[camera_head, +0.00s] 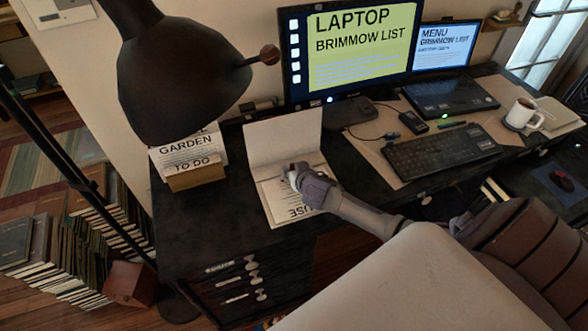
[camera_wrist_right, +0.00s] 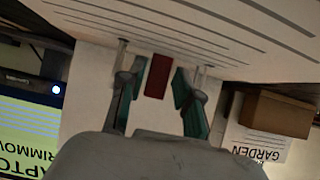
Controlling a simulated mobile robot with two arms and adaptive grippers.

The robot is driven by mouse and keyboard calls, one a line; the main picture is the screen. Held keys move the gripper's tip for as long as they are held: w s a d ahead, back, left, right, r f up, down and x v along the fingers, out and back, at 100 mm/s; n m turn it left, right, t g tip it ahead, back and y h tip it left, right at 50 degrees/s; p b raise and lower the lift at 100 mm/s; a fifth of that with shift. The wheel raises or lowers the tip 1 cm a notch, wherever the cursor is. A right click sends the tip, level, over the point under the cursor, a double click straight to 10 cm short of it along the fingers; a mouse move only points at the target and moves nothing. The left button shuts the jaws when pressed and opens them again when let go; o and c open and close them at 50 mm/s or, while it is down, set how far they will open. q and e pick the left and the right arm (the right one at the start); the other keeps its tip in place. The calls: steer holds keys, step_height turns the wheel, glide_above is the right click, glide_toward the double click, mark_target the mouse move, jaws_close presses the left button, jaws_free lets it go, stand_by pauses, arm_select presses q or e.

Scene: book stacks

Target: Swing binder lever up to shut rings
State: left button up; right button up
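The open binder (camera_head: 283,138) lies on the dark desk, its pale back cover tilted up. A printed sheet (camera_head: 297,213) with upside-down text lies on its near side. A dark red lever (camera_wrist_right: 159,76) shows in the right wrist view, with a thin metal ring part (camera_wrist_right: 122,52) on one side and another (camera_wrist_right: 201,72) on the other. My right gripper (camera_head: 291,178) is over the binder's middle. In the right wrist view its green-padded fingers (camera_wrist_right: 158,100) are apart, one on each side of the lever; contact is not clear. My left gripper is out of view.
A black lamp (camera_head: 180,85) overhangs the desk's left side, above a box of cards (camera_head: 195,177). A monitor (camera_head: 355,50), laptop (camera_head: 452,95), keyboard (camera_head: 442,150) and mug (camera_head: 522,114) stand to the right.

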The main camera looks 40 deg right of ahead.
steer(key=v, duration=1.2)
stand_by(0.3)
